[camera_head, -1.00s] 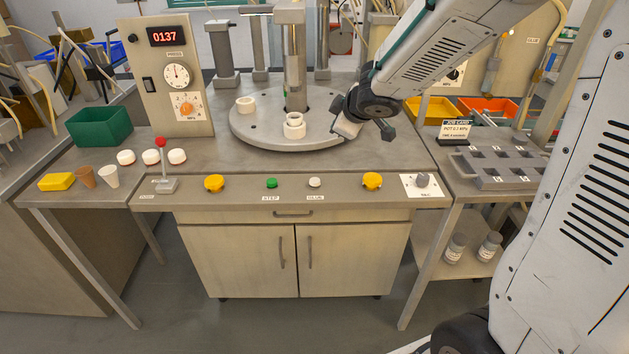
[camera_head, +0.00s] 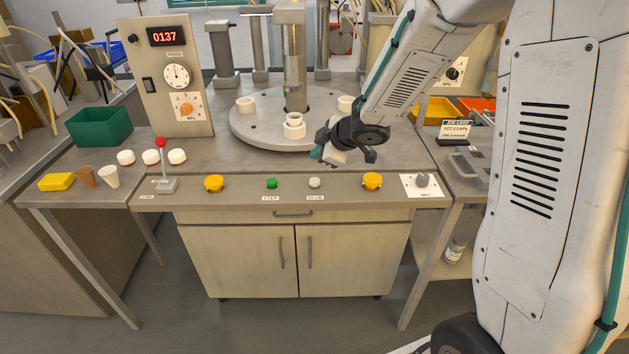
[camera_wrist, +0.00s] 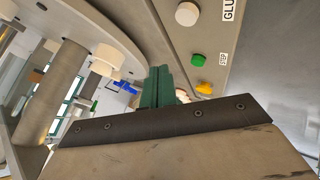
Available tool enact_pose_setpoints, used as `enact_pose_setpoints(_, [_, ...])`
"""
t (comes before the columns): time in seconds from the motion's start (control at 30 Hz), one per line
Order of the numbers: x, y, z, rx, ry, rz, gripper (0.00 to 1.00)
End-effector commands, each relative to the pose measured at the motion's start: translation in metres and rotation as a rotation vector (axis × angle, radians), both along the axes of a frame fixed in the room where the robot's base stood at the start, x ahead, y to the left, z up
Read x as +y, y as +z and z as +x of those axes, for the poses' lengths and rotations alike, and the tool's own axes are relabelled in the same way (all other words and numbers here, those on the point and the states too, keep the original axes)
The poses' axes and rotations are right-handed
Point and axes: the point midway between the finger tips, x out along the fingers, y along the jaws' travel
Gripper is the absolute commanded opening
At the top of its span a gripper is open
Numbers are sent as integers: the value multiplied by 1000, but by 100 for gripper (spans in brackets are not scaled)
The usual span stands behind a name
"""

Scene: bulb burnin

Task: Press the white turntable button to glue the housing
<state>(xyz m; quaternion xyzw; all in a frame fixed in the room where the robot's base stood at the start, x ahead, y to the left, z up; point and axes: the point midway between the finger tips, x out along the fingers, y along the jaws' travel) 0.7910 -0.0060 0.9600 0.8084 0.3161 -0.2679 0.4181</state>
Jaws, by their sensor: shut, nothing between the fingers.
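The white button (camera_head: 314,183) sits on the front panel above the GLUE label, right of the green STEP button (camera_head: 271,183). In the wrist view the white button (camera_wrist: 187,14) is at the top, with the green button (camera_wrist: 199,60) below it. The round grey turntable (camera_head: 262,128) carries white ring-shaped housings, one at its front (camera_head: 293,131) and one at its left (camera_head: 246,104). My gripper (camera_head: 316,153) is shut and empty, above the bench behind the white button and apart from it. Its green fingertips (camera_wrist: 160,88) show in the wrist view.
A red-topped lever (camera_head: 162,165) stands upright at the left. The metal column (camera_head: 294,70) rises above the turntable.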

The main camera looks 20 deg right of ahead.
Motion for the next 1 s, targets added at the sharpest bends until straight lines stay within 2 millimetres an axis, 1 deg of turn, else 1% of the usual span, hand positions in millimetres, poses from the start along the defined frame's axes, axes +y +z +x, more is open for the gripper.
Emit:
enact_pose_setpoints(0.03, [0,-9,0,5,-1,3,0])
enact_pose_setpoints(0.2, [0,-32,0,3,-2,2,0])
enact_pose_setpoints(0.4, [0,-51,0,2,0,2,0])
enact_pose_setpoints(0.6, [0,-57,0,-1,-1,0,0])
enact_pose_setpoints(1.0, [0,-57,0,-1,-1,0,0])
